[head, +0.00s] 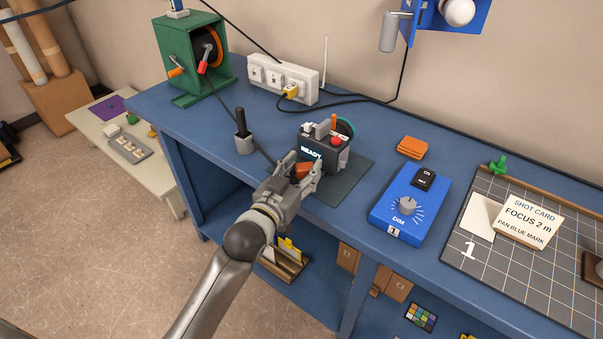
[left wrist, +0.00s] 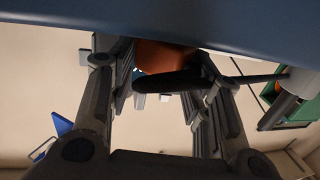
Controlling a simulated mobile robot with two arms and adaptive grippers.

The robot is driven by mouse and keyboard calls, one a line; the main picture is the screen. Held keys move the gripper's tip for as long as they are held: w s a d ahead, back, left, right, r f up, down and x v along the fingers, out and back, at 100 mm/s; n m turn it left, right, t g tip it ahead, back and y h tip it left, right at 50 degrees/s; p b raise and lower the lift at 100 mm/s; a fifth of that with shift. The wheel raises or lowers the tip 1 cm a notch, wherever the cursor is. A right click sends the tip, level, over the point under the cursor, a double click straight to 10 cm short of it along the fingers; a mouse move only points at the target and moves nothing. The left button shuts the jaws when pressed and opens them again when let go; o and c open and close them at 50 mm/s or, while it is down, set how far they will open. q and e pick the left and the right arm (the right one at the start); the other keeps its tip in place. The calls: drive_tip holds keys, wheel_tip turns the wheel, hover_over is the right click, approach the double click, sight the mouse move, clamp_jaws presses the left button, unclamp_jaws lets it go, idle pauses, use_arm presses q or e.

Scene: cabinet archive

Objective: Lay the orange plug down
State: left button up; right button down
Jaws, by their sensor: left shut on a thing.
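My left gripper (head: 304,176) is shut on the orange plug (head: 303,170), at the front edge of the blue bench, just in front of the small black device reading READY (head: 318,152). In the left wrist view the orange plug (left wrist: 165,57) sits between the fingers, close to the blue bench surface; whether it touches the surface I cannot tell. A dark cable (head: 236,119) runs from the plug back toward the green reel (head: 184,62). The fingers hide part of the plug. My right gripper is not in view.
A dark mat (head: 345,186) lies under the device. A black-handled tool in a grey holder (head: 244,144) stands to the left. A blue dimmer box (head: 396,218) and orange pads (head: 412,147) are to the right. A white power strip (head: 283,77) is behind. Bare bench lies between mat and dimmer.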

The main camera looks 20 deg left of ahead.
use_arm(q)
drive_tip(key=shift+f, duration=0.45)
drive_tip(key=shift+f, duration=0.1)
drive_tip(key=o, duration=1.2)
drive_tip(key=shift+s, duration=0.15)
drive_tip(key=s, duration=0.4)
drive_tip(key=s+a, duration=0.1)
drive_tip(key=s, duration=0.2)
drive_tip(key=s+a+r, duration=0.1)
drive_tip(key=s, duration=0.3)
drive_tip(key=shift+s+b, duration=0.3)
drive_tip(key=shift+f, duration=0.1)
